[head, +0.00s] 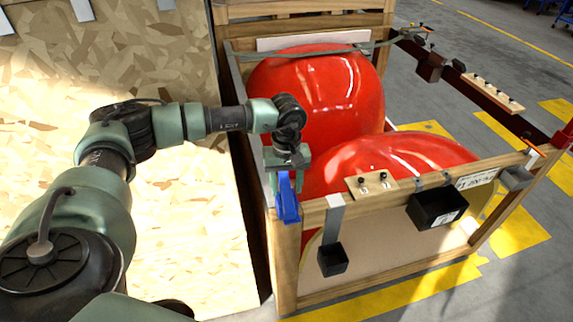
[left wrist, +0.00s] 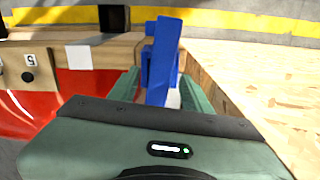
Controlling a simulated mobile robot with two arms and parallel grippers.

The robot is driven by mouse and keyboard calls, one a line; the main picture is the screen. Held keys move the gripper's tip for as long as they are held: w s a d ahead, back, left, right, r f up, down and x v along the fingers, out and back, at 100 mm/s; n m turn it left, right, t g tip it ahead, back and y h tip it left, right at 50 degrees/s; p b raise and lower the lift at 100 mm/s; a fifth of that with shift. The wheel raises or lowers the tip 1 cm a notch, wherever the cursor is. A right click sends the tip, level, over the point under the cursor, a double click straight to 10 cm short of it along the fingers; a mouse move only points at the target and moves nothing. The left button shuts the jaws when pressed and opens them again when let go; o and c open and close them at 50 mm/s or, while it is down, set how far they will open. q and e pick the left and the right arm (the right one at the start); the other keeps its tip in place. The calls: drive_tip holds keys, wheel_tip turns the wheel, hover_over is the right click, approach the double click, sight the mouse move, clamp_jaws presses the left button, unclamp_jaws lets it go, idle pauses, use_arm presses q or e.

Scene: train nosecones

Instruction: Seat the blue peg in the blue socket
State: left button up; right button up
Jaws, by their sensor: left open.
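A blue piece (head: 287,198) stands at the near left corner of the wooden crate, just below my left gripper (head: 287,165). My left gripper's green fingers (left wrist: 165,95) are open, on either side of the blue piece's lower part; contact cannot be made out. No other blue peg or socket shows near the crate. My right gripper is out of view.
The crate (head: 385,192) holds two large red nosecones (head: 320,90). A small black box (head: 332,260) and a larger one (head: 437,208) hang on its front rail. A wooden block with two knobs (head: 371,184) sits on that rail. A chipboard panel (head: 190,230) lies left.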

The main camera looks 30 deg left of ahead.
sight(287, 191)
use_arm(q)
wheel_tip(287, 191, up, 11)
drive_tip(key=b, duration=0.3)
drive_tip(key=shift+b, duration=0.4)
